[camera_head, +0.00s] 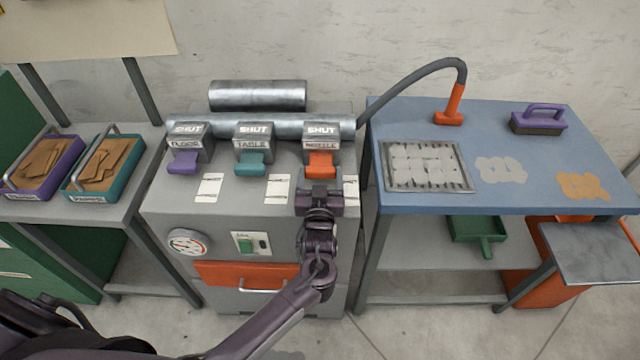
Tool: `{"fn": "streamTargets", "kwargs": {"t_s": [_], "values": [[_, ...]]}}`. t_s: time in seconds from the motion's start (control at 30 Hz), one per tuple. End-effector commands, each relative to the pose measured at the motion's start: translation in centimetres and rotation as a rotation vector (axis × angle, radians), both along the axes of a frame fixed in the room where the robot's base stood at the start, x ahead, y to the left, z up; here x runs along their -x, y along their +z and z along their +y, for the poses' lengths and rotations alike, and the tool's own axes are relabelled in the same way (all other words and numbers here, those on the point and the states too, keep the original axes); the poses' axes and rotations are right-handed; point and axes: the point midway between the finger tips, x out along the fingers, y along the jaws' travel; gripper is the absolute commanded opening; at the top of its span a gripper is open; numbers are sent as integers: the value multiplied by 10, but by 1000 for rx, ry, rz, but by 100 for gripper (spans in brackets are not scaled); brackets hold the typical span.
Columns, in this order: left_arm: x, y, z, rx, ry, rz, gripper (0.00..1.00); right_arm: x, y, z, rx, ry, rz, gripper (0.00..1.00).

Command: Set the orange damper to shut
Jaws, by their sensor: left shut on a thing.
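The orange damper (321,166) is the rightmost of three coloured levers on the grey machine (225,215). It sticks out toward me from a grey block marked SHUT (321,130). My left gripper (320,188) is at the front end of the orange lever and shut on it; the fingertips are partly hidden by the gripper body. The purple damper (184,163) and the teal damper (250,164) stick out to the left in much the same pose. My right gripper is not in view.
Metal pipes (258,95) run behind the blocks. A gauge (187,243), a green switch (245,243) and an orange drawer (246,274) are on the machine's front. A blue table (510,180) with a hose nozzle (450,106) stands right, and a shelf with two trays (103,166) left.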

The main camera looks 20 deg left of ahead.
Motion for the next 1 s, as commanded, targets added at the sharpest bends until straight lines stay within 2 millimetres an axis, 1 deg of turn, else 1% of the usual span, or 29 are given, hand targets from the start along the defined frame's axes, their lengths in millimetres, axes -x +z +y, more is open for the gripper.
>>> {"fn": "streamTargets", "kwargs": {"t_s": [0.03,0.1,0.3,0.33,0.47,0.5,0.8,0.87,1.0], "values": [[-8,-1,2,-2,1,-6,32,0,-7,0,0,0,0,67],[-11,1,3,-2,1,-4,32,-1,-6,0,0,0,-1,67],[-11,3,4,-2,0,-5,32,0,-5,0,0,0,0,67],[-11,3,4,-1,0,-5,75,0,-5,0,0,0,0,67],[-11,3,4,-1,1,-5,92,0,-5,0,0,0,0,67],[-11,2,3,-1,0,-4,95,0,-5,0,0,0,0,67],[-7,1,2,-1,0,-2,95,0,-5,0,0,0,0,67],[-2,0,0,1,-1,-1,95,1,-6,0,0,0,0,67],[20,-1,-6,1,-1,0,95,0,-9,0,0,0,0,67]]}}
